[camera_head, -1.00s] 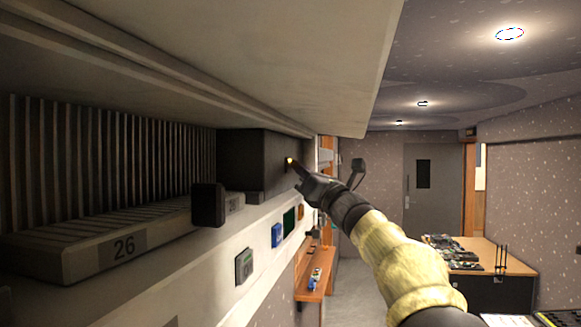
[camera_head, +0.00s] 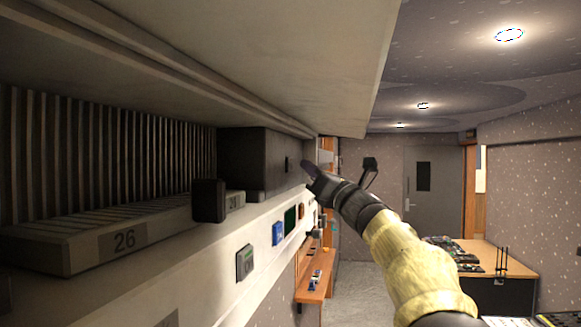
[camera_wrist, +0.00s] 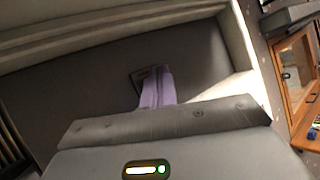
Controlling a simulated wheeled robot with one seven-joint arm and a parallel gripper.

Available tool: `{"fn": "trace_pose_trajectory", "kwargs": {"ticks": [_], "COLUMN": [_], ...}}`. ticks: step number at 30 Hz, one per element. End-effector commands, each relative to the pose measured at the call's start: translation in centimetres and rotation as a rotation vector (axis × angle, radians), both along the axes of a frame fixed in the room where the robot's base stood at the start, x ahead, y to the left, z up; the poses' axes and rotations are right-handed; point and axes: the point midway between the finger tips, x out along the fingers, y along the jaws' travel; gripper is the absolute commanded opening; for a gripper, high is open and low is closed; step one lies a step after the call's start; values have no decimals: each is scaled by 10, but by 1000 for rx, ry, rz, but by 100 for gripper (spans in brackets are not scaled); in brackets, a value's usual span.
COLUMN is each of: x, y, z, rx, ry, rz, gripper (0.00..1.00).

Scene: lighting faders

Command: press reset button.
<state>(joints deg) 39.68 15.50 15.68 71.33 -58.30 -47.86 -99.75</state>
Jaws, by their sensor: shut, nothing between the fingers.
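A small dark fitting (camera_head: 288,163), which may be the reset button, sits on the face of a dark box (camera_head: 245,160) under the overhang. My gripper (camera_head: 306,168) is shut and empty, its fingertips a little to the right of the fitting with a visible gap. In the wrist view, my gripper's pale purple closed fingers (camera_wrist: 156,86) point at the dark grey panel (camera_wrist: 90,75). A small dark plate (camera_wrist: 140,78) shows partly behind the fingertips, and its middle is hidden. No lettering on it is readable.
A black block (camera_head: 208,201) protrudes from the ledge left of my gripper. A module labelled 26 (camera_head: 125,241) lies further left. Green, blue and grey fittings line the ledge front (camera_head: 255,225). A low overhang (camera_head: 230,60) covers the box. Open room lies to the right, with a desk (camera_head: 500,262).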

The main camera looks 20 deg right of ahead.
Motion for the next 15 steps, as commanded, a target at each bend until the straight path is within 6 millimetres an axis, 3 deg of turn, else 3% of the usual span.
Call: {"fn": "trace_pose_trajectory", "kwargs": {"ticks": [15], "x": [-23], "y": [-33], "z": [0], "rx": [-2], "ry": [-1], "rz": [-1], "gripper": [0]}}
